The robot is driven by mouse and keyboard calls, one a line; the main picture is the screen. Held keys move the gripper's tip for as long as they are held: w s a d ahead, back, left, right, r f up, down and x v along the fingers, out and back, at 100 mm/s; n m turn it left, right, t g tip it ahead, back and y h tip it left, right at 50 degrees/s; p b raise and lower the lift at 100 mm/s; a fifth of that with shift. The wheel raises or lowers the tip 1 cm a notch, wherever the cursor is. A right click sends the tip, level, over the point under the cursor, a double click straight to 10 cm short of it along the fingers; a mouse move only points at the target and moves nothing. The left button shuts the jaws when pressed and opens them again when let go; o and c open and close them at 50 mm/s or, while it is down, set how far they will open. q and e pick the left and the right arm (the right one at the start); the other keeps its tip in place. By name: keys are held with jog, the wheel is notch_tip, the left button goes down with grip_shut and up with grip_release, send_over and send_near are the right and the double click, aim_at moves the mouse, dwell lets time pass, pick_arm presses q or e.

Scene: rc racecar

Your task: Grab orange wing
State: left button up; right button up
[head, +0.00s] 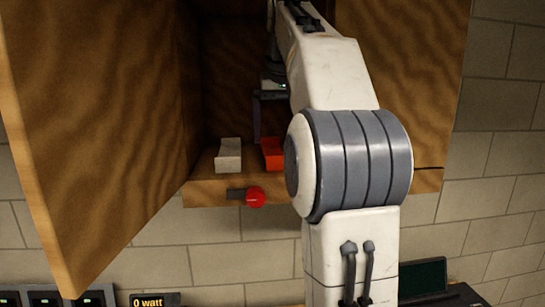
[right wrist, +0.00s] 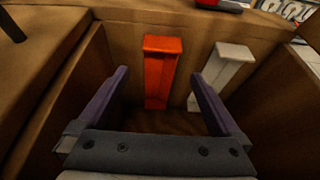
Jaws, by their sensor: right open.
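The orange wing (head: 272,153) stands on the floor of an open wooden cabinet, partly hidden by my right arm in the head view. In the right wrist view the orange wing (right wrist: 161,72) is an upright orange piece, ahead of and between the two fingers. My right gripper (right wrist: 163,88) is open and empty, with its fingers spread wide. In the head view the right gripper (head: 257,118) is inside the cabinet, just behind the orange wing, mostly hidden by my arm. My left gripper is not in view.
A white wing-like piece (head: 228,154) stands left of the orange one; in the right wrist view it (right wrist: 222,75) is near the right finger. A red knob (head: 255,197) is on the cabinet's front edge. The open cabinet door (head: 95,130) is at left.

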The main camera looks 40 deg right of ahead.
aim_at(277, 153)
jog(key=shift+p+x, duration=0.45)
jog(key=shift+x, duration=2.65)
jog(key=c, duration=1.4)
jog(key=shift+s, duration=0.1)
